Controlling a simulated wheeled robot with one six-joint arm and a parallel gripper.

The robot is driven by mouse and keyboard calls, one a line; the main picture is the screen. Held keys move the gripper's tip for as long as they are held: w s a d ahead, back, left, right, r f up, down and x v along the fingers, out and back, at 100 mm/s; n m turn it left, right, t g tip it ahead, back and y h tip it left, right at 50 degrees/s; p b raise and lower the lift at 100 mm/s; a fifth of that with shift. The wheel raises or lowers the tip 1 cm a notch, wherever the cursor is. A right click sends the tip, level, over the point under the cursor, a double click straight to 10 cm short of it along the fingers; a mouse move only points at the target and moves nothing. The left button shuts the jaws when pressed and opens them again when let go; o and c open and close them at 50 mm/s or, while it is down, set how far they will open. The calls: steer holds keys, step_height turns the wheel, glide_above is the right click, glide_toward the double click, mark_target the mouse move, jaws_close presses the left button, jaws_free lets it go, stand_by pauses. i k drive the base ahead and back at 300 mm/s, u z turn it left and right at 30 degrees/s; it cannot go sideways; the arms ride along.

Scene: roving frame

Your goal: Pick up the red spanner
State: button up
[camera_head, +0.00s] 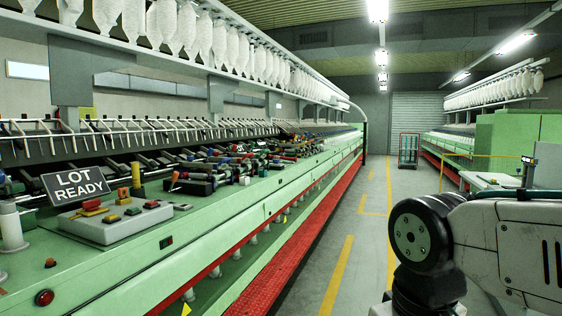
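I cannot pick out a red spanner for certain. A crowded group of small tools and parts (228,168), some with red, blue, green and yellow pieces, lies on the green bench top of the long machine (130,262) at the left. They are too small and overlapping to tell apart. Part of my arm shows at the lower right, over the aisle side. My gripper is outside the picture.
A "LOT READY" sign (76,185) stands at the left behind a grey control box (117,222) with coloured buttons. A red strip (272,277) runs along the machine's foot. The yellow-marked aisle (375,215) is clear up to a red-framed cart (408,150).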

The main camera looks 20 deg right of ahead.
mark_target(270, 156)
steer(key=z, duration=0.5)
steer(key=i, duration=1.3)
steer(key=z, duration=0.9)
steer(key=i, duration=1.95)
steer(key=z, duration=0.25)
steer(key=i, duration=1.95)
steer(key=u, duration=0.65)
steer(key=i, duration=1.55)
steer(key=u, duration=1.55)
steer(key=i, duration=1)
steer(key=u, duration=0.55)
